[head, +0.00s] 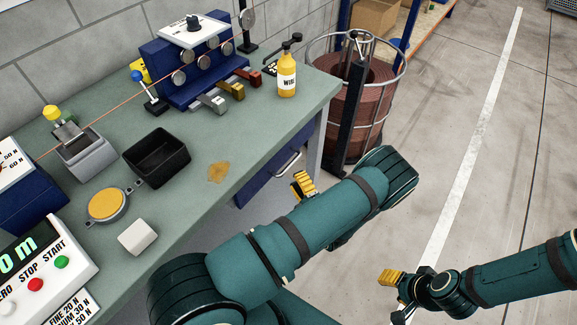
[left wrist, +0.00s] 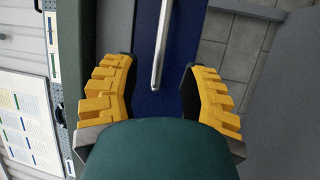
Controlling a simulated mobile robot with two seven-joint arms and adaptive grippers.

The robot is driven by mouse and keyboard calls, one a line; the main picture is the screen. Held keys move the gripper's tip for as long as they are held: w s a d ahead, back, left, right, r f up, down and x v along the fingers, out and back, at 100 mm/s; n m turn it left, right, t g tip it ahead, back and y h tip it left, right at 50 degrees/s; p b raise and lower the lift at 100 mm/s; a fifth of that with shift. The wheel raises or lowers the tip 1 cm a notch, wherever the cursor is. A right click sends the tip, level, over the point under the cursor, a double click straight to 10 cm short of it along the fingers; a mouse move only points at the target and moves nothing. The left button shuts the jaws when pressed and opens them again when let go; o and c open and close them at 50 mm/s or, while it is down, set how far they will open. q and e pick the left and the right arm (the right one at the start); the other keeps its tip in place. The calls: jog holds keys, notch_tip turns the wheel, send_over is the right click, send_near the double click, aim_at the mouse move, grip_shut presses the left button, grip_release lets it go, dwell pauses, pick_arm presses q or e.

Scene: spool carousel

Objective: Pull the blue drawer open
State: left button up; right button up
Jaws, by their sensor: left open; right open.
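The blue drawer (head: 263,187) is under the edge of the green workbench top and looks shut. Its silver bar handle (head: 287,164) shows in the head view. In the left wrist view, the handle (left wrist: 162,45) runs down the drawer's blue front (left wrist: 184,50). My left gripper (head: 303,184) is just in front of the drawer. In its wrist view, the open yellow fingers (left wrist: 160,97) stand on either side of the handle's line, with a gap on both sides. My left arm hides part of the drawer area. My right gripper (head: 391,280) is open and empty, over the floor.
The workbench (head: 200,215) bears a black bin (head: 157,157), a yellow bottle (head: 287,75), an amber spill (head: 218,171) and a white block (head: 138,237). A wire cage with a reddish-brown spool (head: 375,100) stands beyond the bench end. The floor at right is clear.

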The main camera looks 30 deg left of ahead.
aim_at(289, 165)
pick_arm(q)
jog(key=x, duration=0.6)
grip_shut()
